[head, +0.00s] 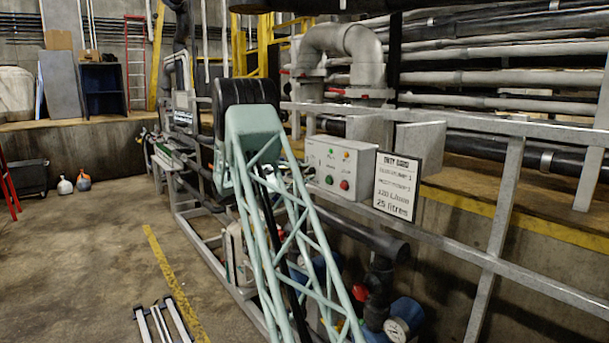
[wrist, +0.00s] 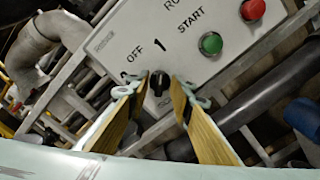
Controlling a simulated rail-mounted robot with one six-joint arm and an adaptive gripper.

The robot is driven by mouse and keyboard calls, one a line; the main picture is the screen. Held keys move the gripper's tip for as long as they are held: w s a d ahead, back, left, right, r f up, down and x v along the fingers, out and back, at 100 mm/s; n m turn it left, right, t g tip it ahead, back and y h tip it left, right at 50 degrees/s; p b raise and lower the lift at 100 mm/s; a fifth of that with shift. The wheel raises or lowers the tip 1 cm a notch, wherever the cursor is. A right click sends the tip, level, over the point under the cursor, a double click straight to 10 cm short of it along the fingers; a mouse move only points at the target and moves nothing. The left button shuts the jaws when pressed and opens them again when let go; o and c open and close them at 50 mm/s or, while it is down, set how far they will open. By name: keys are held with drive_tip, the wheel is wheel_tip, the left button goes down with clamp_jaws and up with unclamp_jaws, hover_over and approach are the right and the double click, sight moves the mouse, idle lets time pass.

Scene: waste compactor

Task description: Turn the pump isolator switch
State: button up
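The pump isolator switch is a small black rotary knob (wrist: 159,83) on a light grey control panel (wrist: 120,45) in the wrist view. "OFF" and "1" are printed above it; its exact pointing is hard to tell. My gripper (wrist: 157,91) is open, its two tan-padded fingers on either side of the knob. A gap shows between the knob and each fingertip; I cannot tell how deep they reach. In the head view the grey control box (head: 353,160) stands behind my green arm, which hides its left part and the knob.
A green START button (wrist: 210,43) and a red button (wrist: 252,10) sit right of the knob. A sign (head: 397,186) hangs on the metal railing (head: 470,258) right of the box. Pipes and a gauge (head: 396,329) lie below. Open floor (head: 95,235) is at left.

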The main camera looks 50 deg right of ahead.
drive_tip(key=shift+a, duration=0.1)
drive_tip(key=v, duration=1.1)
drive_tip(key=shift+w+a, duration=0.15)
drive_tip(key=shift+a, duration=0.25)
idle(0.5)
drive_tip(key=s+a+r+m+t+y, duration=0.1)
drive_tip(key=s+a+r+y, duration=0.2)
drive_tip(key=s+a, duration=0.7)
drive_tip(key=s+a+r+m+t+y, duration=0.1)
drive_tip(key=s+a+r+m+y, duration=0.2)
drive_tip(key=s+a, duration=0.75)
drive_tip(key=s+a+f+t+y, duration=0.2)
drive_tip(key=s+a, duration=0.6)
drive_tip(key=a, duration=0.7)
drive_tip(key=s+a+f+t+y+b, duration=0.1)
drive_tip(key=s+a+y, duration=0.4)
drive_tip(key=a, duration=1)
drive_tip(key=s+a+f+t+y, duration=0.2)
drive_tip(key=s+a+t+y, duration=0.2)
drive_tip(key=s+a, duration=0.7)
drive_tip(key=a, duration=0.4)
drive_tip(key=shift+s+f+m+b, duration=0.2)
drive_tip(key=shift+f+m+b, duration=0.1)
drive_tip(key=shift+f+b, duration=0.1)
